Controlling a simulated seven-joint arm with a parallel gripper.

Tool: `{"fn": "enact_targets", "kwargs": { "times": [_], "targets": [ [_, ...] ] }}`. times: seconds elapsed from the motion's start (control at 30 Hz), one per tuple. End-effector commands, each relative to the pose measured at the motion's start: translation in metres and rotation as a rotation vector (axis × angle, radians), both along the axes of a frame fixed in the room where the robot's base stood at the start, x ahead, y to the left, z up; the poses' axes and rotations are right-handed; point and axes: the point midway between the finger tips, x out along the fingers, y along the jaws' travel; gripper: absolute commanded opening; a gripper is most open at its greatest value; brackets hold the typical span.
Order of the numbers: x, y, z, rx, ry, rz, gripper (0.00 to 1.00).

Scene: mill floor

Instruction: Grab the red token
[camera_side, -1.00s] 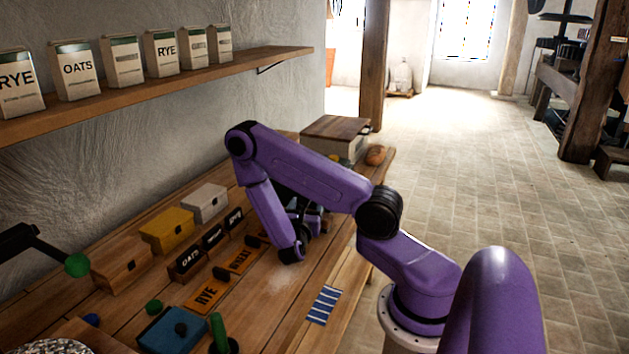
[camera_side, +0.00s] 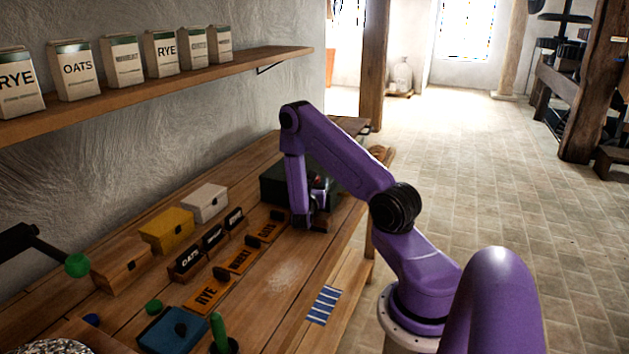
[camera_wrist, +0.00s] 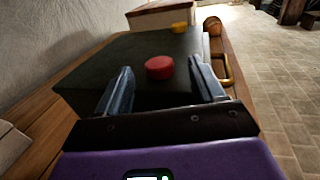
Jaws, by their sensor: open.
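The red token (camera_wrist: 159,68) is a short round piece on the flat top of a dark box (camera_wrist: 90,68), seen in the wrist view. In the side view a small patch of red (camera_side: 318,183) shows beside the arm at the dark box (camera_side: 272,188). My gripper (camera_wrist: 161,75) is open, one finger on each side of the token in the picture, with visible gaps. The token appears beyond or between the fingertips; I cannot tell the exact depth.
A brass handle (camera_wrist: 229,70) sticks out at the box's right side. Behind are a yellow piece (camera_wrist: 179,28), a round brown object (camera_wrist: 213,26) and a wooden-topped box (camera_wrist: 160,14). Orange label plates (camera_side: 240,260) and small boxes (camera_side: 166,230) lie nearer on the bench.

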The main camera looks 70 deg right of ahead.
Motion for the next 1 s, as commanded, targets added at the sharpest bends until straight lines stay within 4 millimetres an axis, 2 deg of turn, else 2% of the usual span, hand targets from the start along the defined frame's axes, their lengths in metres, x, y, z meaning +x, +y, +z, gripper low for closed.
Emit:
{"fn": "enact_targets", "kwargs": {
  "times": [0.03,0.2,0.53,0.57,0.7,0.73,1.0],
  "targets": [
    [0.002,-0.009,-0.001,0.000,-0.002,-0.005,0.68],
    [0.009,-0.029,-0.001,0.001,-0.002,-0.004,0.68],
    [0.011,-0.035,-0.001,0.001,0.001,-0.001,0.68],
    [0.011,-0.035,-0.001,0.001,0.001,-0.001,0.62],
    [0.011,-0.035,-0.001,0.001,0.001,-0.001,0.16],
    [0.011,-0.035,-0.001,0.001,0.001,-0.001,0.10],
    [0.011,-0.035,-0.001,0.001,0.000,-0.001,0.10]
  ]
}}
